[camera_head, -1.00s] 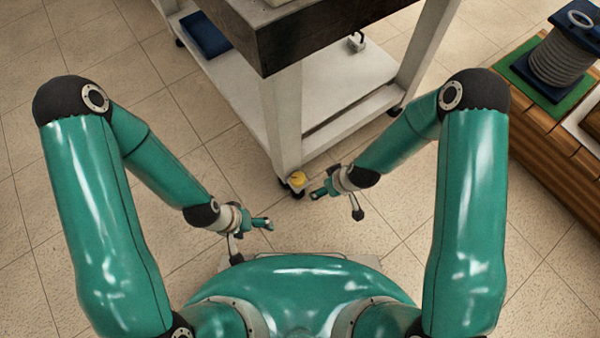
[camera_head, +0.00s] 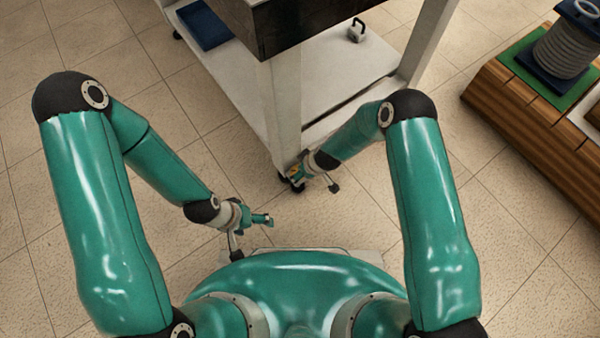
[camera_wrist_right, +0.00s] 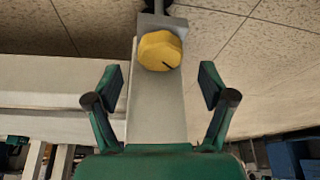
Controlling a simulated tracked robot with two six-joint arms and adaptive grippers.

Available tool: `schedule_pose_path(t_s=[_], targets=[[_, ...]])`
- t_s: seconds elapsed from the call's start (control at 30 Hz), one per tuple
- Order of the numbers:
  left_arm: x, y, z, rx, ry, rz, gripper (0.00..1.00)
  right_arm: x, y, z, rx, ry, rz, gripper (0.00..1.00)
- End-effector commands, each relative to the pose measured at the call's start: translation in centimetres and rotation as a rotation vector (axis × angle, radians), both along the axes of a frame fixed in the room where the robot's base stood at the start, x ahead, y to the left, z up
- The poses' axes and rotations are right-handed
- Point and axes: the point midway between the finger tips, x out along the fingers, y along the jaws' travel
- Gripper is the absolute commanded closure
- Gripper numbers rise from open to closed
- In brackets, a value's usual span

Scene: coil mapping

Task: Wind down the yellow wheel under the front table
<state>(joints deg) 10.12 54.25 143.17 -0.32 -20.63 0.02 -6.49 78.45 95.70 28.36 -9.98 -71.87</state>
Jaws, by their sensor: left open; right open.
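The yellow wheel (camera_wrist_right: 160,51) is a knob at the foot of a white table leg (camera_wrist_right: 157,110). In the right wrist view it sits ahead of my right gripper (camera_wrist_right: 160,90), just beyond the fingertips and between their lines. The right gripper is open and empty. In the head view that gripper (camera_head: 297,174) is at the foot of the front table's near leg (camera_head: 279,115), and only a little yellow (camera_head: 294,170) shows beside it. My left gripper (camera_head: 265,219) is open and empty, low over the floor, left of and apart from the leg.
The front table has a dark top (camera_head: 300,25) and a white lower shelf (camera_head: 330,85) with a blue tray (camera_head: 203,25) and a small padlock-like object (camera_head: 357,31). A wooden bench (camera_head: 520,110) with a coil (camera_head: 567,50) stands at right. Floor around the leg is clear.

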Motion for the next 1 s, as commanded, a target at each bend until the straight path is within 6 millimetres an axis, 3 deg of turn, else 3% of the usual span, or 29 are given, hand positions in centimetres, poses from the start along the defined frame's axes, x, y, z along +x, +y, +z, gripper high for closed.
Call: schedule_pose_path(t_s=[0.03, 0.2, 0.63, 1.0], targets=[[0.0, 0.0, -0.6, 0.000, 0.000, 0.000, 0.18, 0.2, 0.3, -1.2, -0.001, -0.001, 0.002, 0.18], [0.0, 0.0, -1.2, 0.000, 0.000, 0.000, 0.18, 0.8, 0.8, -2.9, -0.001, -0.001, 0.001, 0.18], [0.0, 0.0, -1.3, 0.000, 0.000, 0.000, 0.18, 1.0, 1.1, -3.5, 0.000, 0.000, 0.001, 0.18], [0.0, 0.0, -1.3, 0.000, 0.000, 0.000, 0.18, 1.0, 1.0, -3.5, 0.000, -0.001, 0.000, 0.78]])
